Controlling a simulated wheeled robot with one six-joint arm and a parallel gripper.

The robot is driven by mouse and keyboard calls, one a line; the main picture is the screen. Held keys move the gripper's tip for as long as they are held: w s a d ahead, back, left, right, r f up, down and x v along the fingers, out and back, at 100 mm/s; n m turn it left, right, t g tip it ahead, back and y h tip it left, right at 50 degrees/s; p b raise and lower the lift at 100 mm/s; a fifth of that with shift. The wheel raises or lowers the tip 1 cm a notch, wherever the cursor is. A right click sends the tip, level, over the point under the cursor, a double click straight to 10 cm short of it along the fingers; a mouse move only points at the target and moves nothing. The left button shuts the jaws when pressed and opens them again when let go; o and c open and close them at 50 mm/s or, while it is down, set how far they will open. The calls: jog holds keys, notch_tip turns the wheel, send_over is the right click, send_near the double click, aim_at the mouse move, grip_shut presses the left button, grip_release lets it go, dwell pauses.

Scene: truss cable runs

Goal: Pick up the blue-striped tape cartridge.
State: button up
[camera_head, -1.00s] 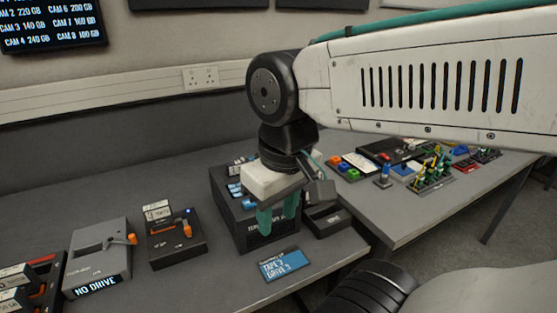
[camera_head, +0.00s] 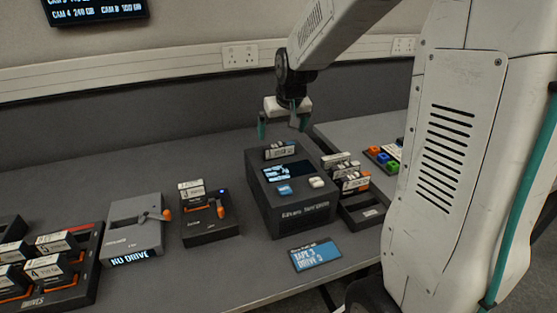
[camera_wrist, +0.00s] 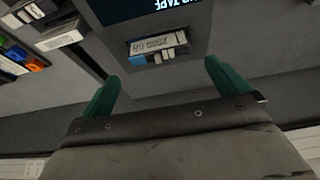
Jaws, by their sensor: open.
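A tape cartridge with a white label and a blue end (camera_wrist: 158,45) sits in a slot in the top of a dark box in the wrist view. In the head view this cartridge (camera_head: 280,151) stands at the back end of the dark box (camera_head: 292,215). My gripper (camera_head: 283,127) is open and empty, above and behind the cartridge. In the wrist view its green fingers (camera_wrist: 162,72) are spread wider than the cartridge, which lies ahead of them and roughly between them. The cartridge's lower part is hidden in the slot.
The dark box has a screen and two buttons on top. Several other cartridges (camera_head: 352,181) stand in a tray at its right. A drive with an orange lever (camera_head: 209,232), a grey drive (camera_head: 130,228) and a cartridge rack (camera_head: 62,290) are left. A blue card (camera_head: 315,255) lies in front.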

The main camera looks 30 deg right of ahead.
aim_at(279, 143)
jog(key=x, duration=0.8)
jog(key=shift+r, duration=0.1)
jog(key=c, duration=1.1)
